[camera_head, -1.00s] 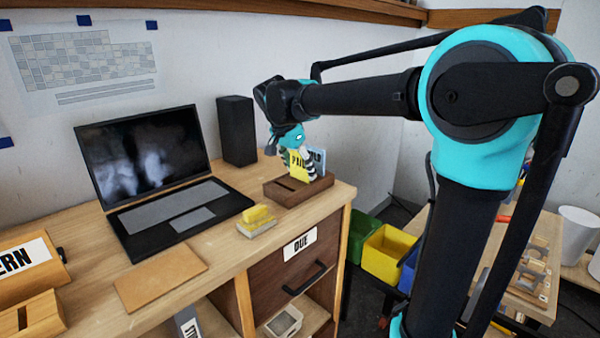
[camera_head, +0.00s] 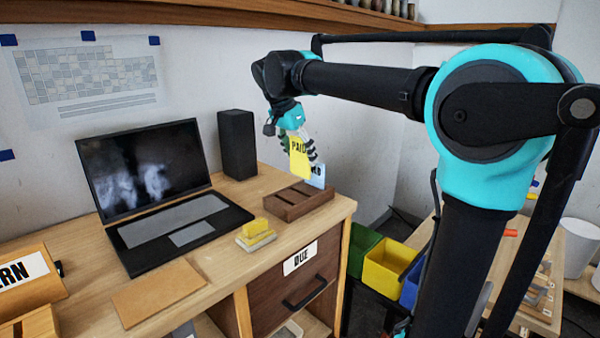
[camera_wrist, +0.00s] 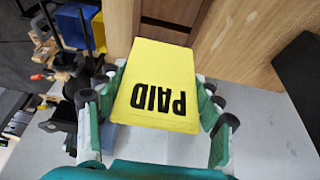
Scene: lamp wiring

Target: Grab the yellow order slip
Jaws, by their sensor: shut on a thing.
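The yellow order slip (camera_head: 299,157), marked PAID, is held in my gripper (camera_head: 300,146) above the desk. It also fills the middle of the wrist view (camera_wrist: 158,72), between the fingers of my gripper (camera_wrist: 155,105). The gripper is shut on the slip, which hangs clear of the wooden slotted holder (camera_head: 290,207). A blue slip (camera_head: 317,176) stands at the holder's back right, its lower part behind the holder or in a slot; I cannot tell which.
An open laptop (camera_head: 160,195) and a black speaker (camera_head: 237,145) stand to the left. A yellow block (camera_head: 255,234) and a brown envelope-like sheet (camera_head: 158,292) lie on the desk. Colored bins (camera_head: 387,260) stand off its right side.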

